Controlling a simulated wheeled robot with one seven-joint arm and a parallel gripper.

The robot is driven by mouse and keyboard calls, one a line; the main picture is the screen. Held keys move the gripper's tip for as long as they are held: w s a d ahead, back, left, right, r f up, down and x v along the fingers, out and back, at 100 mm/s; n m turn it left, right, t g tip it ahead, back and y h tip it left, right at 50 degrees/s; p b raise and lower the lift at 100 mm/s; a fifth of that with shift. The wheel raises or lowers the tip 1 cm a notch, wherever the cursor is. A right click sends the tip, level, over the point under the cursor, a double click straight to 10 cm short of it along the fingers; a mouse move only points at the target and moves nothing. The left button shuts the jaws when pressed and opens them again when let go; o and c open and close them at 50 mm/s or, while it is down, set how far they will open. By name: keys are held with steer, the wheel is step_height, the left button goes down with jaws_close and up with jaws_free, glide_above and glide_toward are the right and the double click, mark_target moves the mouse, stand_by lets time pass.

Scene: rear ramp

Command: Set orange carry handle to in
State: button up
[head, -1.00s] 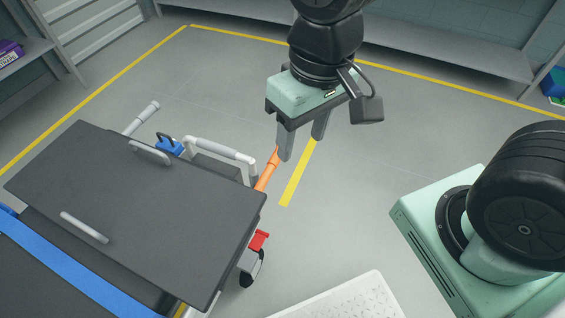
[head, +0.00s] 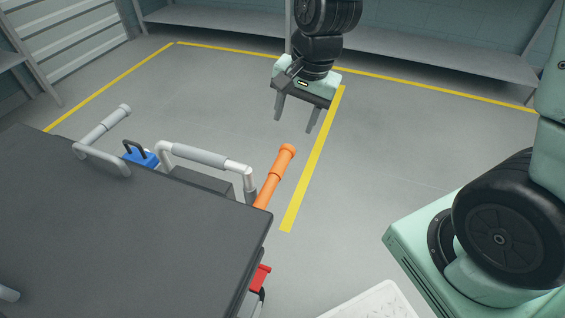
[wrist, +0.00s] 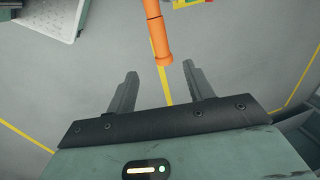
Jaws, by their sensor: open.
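The orange carry handle (head: 277,178) sticks out from the right corner of the dark-topped cart, pointing up and away in the head view. Its lower end is hidden behind the cart top. In the wrist view the handle (wrist: 157,32) comes down from the top edge, and its capped end lies just ahead of the fingertips, nearly between them. My gripper (head: 296,124) is open and empty, beyond the handle's free end in the head view. Its two fingers also show in the wrist view (wrist: 160,72). I see no contact between gripper and handle.
The cart's dark top (head: 120,235) fills the lower left. A grey carry handle (head: 101,132), a white and grey push bar (head: 205,158), a blue clip (head: 139,156) and a red lever (head: 259,277) are around it. Shelves (head: 430,55) line the back; open floor surrounds my gripper.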

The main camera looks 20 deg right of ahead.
mark_target(283, 159)
steer(key=f+b, duration=0.1)
steer(key=f, duration=0.3)
steer(key=w+a+f+b, duration=0.1)
steer(key=f+b, duration=0.1)
steer(key=f, duration=0.3)
steer(key=w+a+f+b, duration=0.1)
steer(key=f, duration=0.4)
